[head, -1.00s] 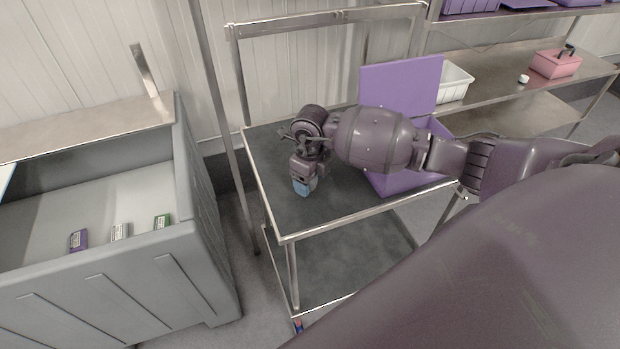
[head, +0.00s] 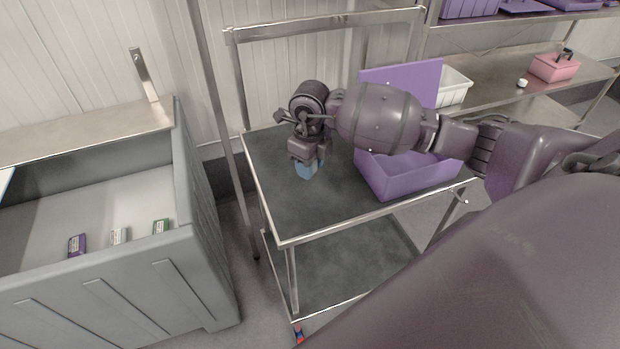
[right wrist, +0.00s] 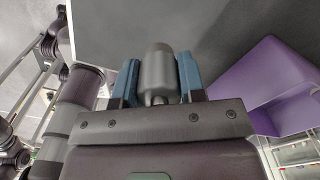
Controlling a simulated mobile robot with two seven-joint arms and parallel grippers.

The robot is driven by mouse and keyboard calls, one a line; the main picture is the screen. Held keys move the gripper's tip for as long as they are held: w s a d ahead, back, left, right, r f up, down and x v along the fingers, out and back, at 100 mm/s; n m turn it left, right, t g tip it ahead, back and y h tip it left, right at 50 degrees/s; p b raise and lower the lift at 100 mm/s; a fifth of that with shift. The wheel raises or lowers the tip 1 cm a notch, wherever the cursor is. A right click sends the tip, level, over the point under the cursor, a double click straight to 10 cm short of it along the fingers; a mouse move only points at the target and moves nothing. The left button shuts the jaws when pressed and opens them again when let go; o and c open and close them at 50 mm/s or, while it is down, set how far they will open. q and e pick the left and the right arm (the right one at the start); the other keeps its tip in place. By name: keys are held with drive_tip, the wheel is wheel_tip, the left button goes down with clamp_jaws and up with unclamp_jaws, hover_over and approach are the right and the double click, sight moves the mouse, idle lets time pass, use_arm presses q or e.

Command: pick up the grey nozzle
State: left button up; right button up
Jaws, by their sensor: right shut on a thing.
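The grey nozzle (right wrist: 157,75) sits between the two blue fingers of my right gripper in the right wrist view. My right gripper (head: 307,170) is shut on it, with a finger along each side. In the head view the gripper points down over the dark top of the metal cart (head: 279,205), and the nozzle cannot be made out there. My left gripper is not in view.
An open purple box (head: 405,180) with a raised lid stands on the cart, right of my gripper. A grey bin (head: 90,285) with several small boxes is at the left. Shelves (head: 490,75) stand behind. The cart's front left is clear.

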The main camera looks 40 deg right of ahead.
wheel_tip(320, 180, up, 14)
drive_tip(key=shift+b, duration=0.45)
drive_tip(key=shift+f, duration=0.1)
drive_tip(key=o, duration=0.5)
drive_tip(key=shift+c, duration=0.2)
clamp_jaws()
